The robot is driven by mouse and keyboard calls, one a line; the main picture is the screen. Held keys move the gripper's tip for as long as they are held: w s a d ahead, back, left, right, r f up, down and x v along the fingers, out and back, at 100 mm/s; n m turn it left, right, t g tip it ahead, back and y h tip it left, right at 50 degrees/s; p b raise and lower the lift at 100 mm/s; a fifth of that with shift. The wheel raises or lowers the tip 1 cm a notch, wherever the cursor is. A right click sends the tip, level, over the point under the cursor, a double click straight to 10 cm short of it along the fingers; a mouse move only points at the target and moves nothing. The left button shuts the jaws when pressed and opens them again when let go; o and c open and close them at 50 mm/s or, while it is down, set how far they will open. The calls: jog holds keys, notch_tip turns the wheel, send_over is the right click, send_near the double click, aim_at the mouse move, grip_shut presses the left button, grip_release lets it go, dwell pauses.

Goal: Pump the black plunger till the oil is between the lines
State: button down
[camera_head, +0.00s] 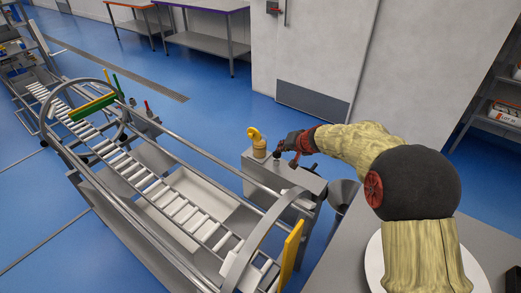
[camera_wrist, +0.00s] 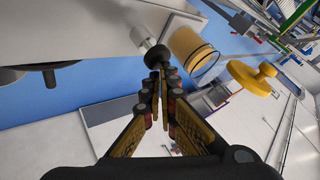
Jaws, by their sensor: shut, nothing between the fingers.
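The black plunger (camera_wrist: 157,55) sits on a short metal rod that comes out of the grey housing, in the wrist view. In the head view, the plunger (camera_head: 276,154) shows small on top of the grey box (camera_head: 262,173). My gripper (camera_wrist: 163,70) is shut and empty; its fingertips are at the plunger's head, and I cannot tell if they touch it. It also shows in the head view (camera_head: 282,147). The amber oil cup (camera_wrist: 188,48) is beside the plunger, with dark lines around it; the oil level is too unclear to read.
A yellow knob (camera_wrist: 252,78) is near the cup, and it stands above the cup in the head view (camera_head: 254,134). A dark round part (camera_wrist: 40,68) is on the housing. A roller conveyor (camera_head: 150,185) with rails runs at left. A grey wall (camera_head: 315,50) stands behind.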

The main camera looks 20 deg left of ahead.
jog(key=shift+r+p, duration=0.7)
jog(key=shift+r, duration=0.45)
notch_tip(320, 180, up, 6)
jog(key=p, duration=0.4)
dwell(0.6)
